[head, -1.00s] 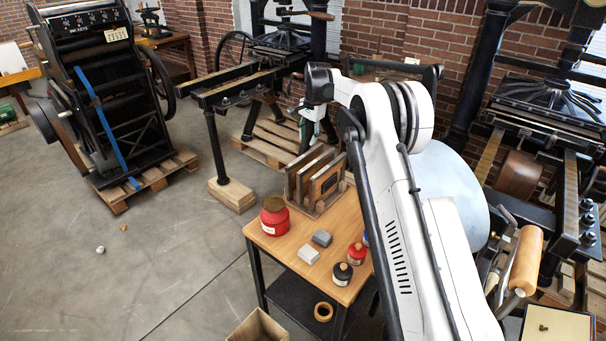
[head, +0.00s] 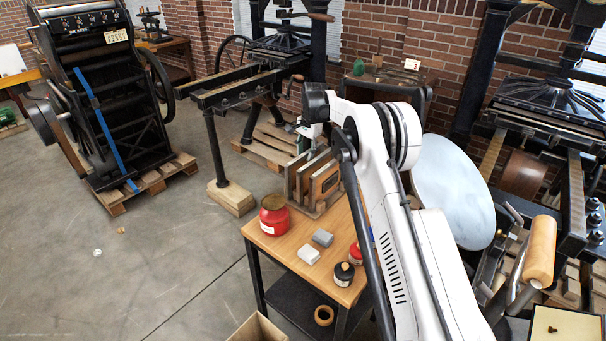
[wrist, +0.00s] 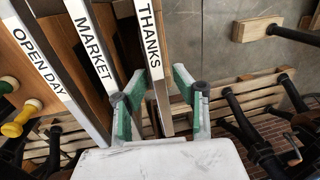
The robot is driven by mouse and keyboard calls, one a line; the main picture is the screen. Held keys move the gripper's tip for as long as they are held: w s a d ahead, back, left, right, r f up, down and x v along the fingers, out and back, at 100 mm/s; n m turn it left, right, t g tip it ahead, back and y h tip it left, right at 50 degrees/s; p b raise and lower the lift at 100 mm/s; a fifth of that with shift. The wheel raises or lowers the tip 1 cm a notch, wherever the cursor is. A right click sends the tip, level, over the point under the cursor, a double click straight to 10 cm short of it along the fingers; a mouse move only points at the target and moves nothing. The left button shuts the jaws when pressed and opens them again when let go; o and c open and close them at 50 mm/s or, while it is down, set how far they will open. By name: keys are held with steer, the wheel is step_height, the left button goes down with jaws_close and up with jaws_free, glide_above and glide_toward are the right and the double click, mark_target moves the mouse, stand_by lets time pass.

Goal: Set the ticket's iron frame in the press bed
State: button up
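Three upright frames with metal edges stand side by side in a wooden rack (head: 318,208). In the wrist view their top labels read OPEN DAY (wrist: 40,72), MARKET (wrist: 92,48) and THANKS (wrist: 150,40). My gripper (wrist: 158,84) is open, with its green-padded fingers on either side of the THANKS frame; it appears not to be clamped. In the head view my gripper (head: 306,134) is above the rack's back end, partly hidden by my arm. Hand presses stand at the back, with a rail bed (head: 240,86), and at the right (head: 548,118). No ticket is readable.
A large black press (head: 105,110) stands on a pallet at the left. The floor between is mostly clear.

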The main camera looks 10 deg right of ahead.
jaws_close()
steer(key=shift+r+p, duration=0.7)
steer(key=shift+r, duration=2)
step_height(320, 180, up, 6)
steer(key=shift+f+p, duration=0.2)
steer(key=shift+p, duration=0.75)
steer(key=c, duration=0.6)
jaws_free()
jaws_close()
